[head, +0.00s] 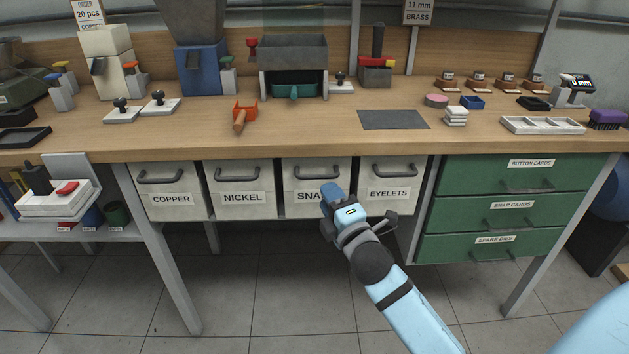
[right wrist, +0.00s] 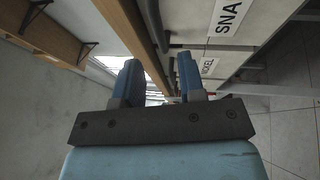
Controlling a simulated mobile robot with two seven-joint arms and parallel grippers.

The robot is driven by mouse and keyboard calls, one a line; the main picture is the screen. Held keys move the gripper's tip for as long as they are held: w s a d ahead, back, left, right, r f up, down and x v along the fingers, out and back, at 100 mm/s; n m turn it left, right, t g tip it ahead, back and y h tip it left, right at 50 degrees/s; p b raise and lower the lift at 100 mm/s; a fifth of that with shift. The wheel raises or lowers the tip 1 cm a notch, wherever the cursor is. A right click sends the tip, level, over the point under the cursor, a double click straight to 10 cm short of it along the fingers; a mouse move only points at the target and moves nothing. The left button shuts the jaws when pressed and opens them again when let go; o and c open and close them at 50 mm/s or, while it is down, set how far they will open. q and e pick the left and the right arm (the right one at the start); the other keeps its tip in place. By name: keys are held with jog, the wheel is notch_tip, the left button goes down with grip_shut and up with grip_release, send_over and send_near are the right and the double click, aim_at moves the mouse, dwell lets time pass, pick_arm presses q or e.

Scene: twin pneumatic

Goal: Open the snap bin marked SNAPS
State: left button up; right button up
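The snap bin (head: 300,205) is a pale bin under the workbench, third from the left, with a dark handle (head: 317,169). It looks shut, level with its neighbours. Its label reads "SNA", the rest hidden by my right gripper (head: 331,194), which is in front of the bin's lower right part, below the handle. In the right wrist view, the two blue fingers of the right gripper (right wrist: 158,76) stand apart with nothing between them. The "SNA" label (right wrist: 228,17) shows there at the upper right. My left gripper is not in view.
The nickel bin (head: 242,175) and copper bin (head: 172,209) are to the left, the eyelets bin (head: 400,173) to the right. Green drawers (head: 495,190) stand further right. The bench top (head: 330,118) overhangs the bins and carries tools. The floor (head: 250,290) below is clear.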

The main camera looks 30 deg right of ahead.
aim_at(316, 175)
jog(key=b+x, duration=0.1)
jog(key=x, duration=0.6)
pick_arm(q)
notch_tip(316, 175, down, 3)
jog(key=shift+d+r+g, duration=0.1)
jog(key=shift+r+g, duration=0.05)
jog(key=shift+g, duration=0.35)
pick_arm(e)
jog(key=shift+w, duration=0.1)
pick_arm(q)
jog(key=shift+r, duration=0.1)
pick_arm(e)
grip_shut()
